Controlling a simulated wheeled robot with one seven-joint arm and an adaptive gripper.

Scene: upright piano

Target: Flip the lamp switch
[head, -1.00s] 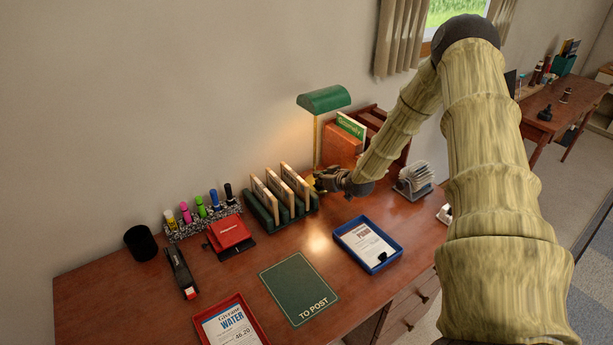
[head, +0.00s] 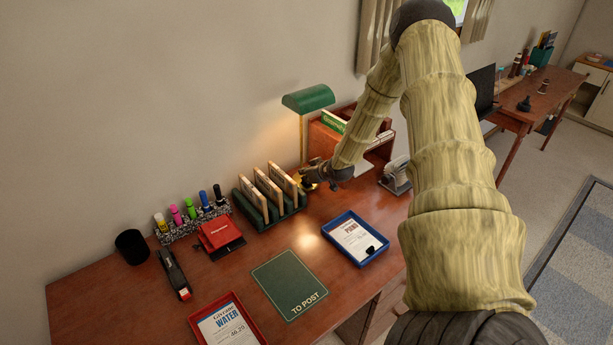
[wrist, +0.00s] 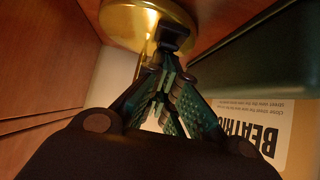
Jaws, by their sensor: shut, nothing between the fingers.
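The desk lamp has a green shade (head: 308,98) on a thin brass post (head: 303,140), and it is lit, with a warm glow on the wall and desk. Its round brass base (wrist: 140,18) fills the top middle of the wrist view. A small dark block (wrist: 176,38) at the base's edge looks like the switch; its position is unclear. My gripper (head: 309,176) is low beside the lamp's foot. In the wrist view, my gripper (wrist: 163,80) is shut and empty, its fingertips at or very close to the dark block; contact is unclear.
A green rack (head: 268,207) with wooden-looking upright pieces stands close left of my gripper. A wooden letter organiser (head: 322,145) stands just behind and right. A blue tray (head: 354,238) and green mat (head: 289,284) lie in front.

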